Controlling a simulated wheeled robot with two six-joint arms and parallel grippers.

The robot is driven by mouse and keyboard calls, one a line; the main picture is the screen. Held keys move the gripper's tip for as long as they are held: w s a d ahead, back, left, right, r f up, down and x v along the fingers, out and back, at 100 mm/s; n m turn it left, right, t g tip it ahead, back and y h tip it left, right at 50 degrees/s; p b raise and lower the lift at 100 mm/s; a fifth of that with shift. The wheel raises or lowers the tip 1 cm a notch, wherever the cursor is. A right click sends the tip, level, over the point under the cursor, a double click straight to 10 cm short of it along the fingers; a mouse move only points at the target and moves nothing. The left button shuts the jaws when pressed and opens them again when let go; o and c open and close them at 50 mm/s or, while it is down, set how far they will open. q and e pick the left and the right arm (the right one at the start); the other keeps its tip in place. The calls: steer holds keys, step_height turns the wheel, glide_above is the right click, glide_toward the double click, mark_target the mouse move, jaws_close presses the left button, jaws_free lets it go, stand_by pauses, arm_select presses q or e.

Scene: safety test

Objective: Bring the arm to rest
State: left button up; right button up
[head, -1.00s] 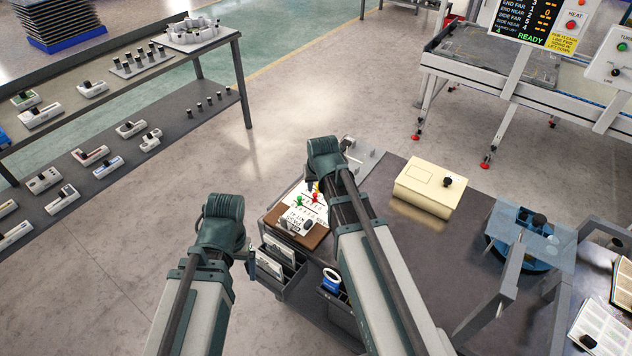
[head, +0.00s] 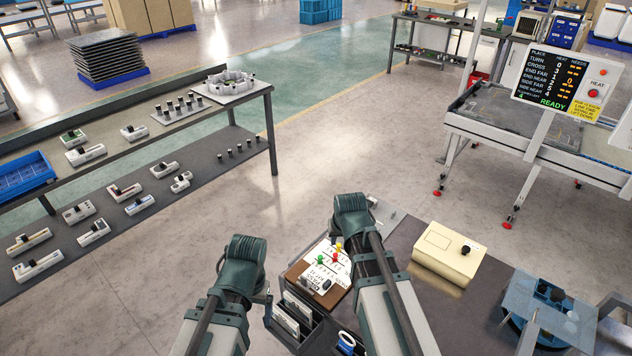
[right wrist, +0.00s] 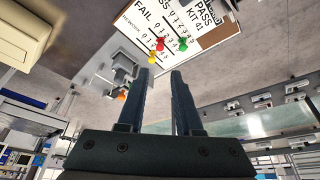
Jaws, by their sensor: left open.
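My left arm ends in a dark green wrist and gripper (head: 244,264) at the lower middle of the head view, left of the small drawer unit. Its jaws are mostly hidden by the wrist; it is open and nothing shows held. My right arm's dark green end (head: 352,214) is raised beside the PASS board, to its right in the head view. In the right wrist view the two dark fingers of my right gripper (right wrist: 162,73) stand apart with an empty gap. The board (right wrist: 195,30) with coloured pegs lies beyond the fingertips.
A cream box (head: 447,254) with a black knob stands on the dark bench (head: 400,236). A blue fixture (head: 545,318) is at the lower right. A grey rack (head: 225,150) holds several parts at left. A conveyor-like table (head: 590,150) and READY sign (head: 556,80) stand at right. Open floor lies between.

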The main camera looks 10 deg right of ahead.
steer(key=s+a+f+n+g, duration=0.1)
steer(key=s+a+n+g, duration=0.3)
steer(key=s+a, duration=1)
steer(key=s+n, duration=0.1)
steer(key=s, duration=0.2)
steer(key=shift+f+g+h, duration=0.25)
steer(key=shift+g+h, duration=0.15)
